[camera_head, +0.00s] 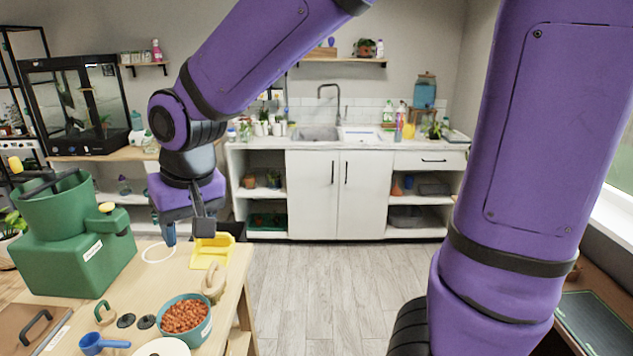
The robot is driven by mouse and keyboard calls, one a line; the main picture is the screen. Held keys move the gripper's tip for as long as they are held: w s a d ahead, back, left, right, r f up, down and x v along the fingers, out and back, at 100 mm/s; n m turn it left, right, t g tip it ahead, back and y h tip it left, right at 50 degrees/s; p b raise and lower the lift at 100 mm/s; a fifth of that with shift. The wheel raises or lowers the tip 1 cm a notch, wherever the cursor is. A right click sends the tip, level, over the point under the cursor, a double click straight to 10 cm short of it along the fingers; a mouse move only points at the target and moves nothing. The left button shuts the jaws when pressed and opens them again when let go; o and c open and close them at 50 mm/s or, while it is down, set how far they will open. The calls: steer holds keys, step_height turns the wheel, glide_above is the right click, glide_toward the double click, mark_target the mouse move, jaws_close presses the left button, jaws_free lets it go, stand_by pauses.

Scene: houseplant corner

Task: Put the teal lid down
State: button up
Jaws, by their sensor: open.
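I cannot clearly make out a teal lid in this view. A teal pot (206,328) full of reddish-brown pellets stands uncovered on the wooden table (232,290). My gripper (187,231) points down above the far part of the table, with its fingers apart. A yellow object (211,251) lies close to the right finger; I cannot tell whether they touch. A thin white ring (159,261) lies below the left finger. I see nothing held between the fingers.
A green machine (70,262) with an open tub stands at the table's left. A blue scoop (92,343), dark discs (127,321) and a tan looped piece (214,282) crowd the near table. The floor (325,290) to the right is clear.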

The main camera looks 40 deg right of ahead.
steer(key=s+d+r+t, duration=0.1)
steer(key=s+d+r, duration=0.3)
steer(key=s+d, duration=0.3)
steer(key=s+d+r+t+h, duration=0.1)
steer(key=s+d+r, duration=0.3)
steer(key=s+d, duration=0.4)
steer(key=shift+d+t, duration=0.4)
